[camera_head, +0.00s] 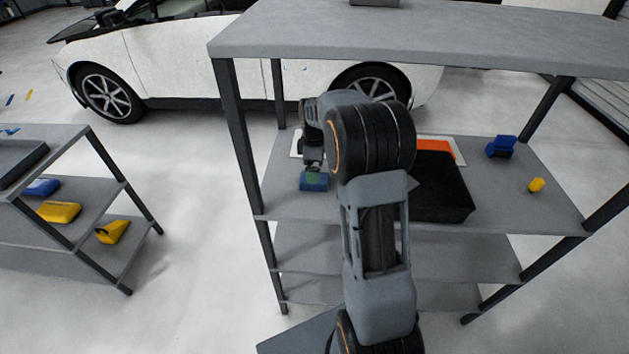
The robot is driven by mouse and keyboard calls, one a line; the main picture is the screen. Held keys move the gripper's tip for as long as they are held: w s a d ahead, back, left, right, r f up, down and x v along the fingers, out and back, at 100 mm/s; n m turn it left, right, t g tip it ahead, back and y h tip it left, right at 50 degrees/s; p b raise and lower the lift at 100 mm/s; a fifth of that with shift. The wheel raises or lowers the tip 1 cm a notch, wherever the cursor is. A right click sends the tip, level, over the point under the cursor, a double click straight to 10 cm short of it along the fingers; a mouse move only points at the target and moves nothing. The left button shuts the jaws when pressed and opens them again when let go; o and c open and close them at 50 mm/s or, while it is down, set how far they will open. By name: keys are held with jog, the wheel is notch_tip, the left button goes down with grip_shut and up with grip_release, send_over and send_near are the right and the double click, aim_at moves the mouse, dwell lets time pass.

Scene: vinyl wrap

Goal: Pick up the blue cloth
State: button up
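My gripper (313,168) is over the left part of the upper inner shelf (285,205) of the grey rack, pointing down. A small blue item with a greenish top (314,182) is right at its fingertips; I cannot tell whether it is the blue cloth, or whether the fingers hold it or only touch it. The fingers are too small to read. Another blue item (501,146), lumpy in shape, lies at the right of the same shelf, well away from my gripper. A folded-looking blue item (42,187) lies on the left cart.
A black bin (440,190) stands mid-shelf, partly behind my arm, with an orange item (436,149) behind it. A small yellow item (536,185) lies at right. The rack's top (420,38) and posts surround the shelf. Yellow items (58,211) lie on the left cart.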

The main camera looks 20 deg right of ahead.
jog(key=shift+a+f+p, duration=0.1)
jog(key=shift+f+p, duration=0.4)
jog(key=shift+f, duration=2.25)
jog(key=c, duration=1)
jog(key=shift+r, duration=0.1)
jog(key=shift+r, duration=0.55)
jog(key=s+a+r+b, duration=0.3)
jog(key=s+a+r, duration=0.1)
jog(key=s+r, duration=0.7)
jog(key=shift+s+a+r, duration=0.2)
jog(key=shift+s+r, duration=0.15)
jog(key=shift+s, duration=0.85)
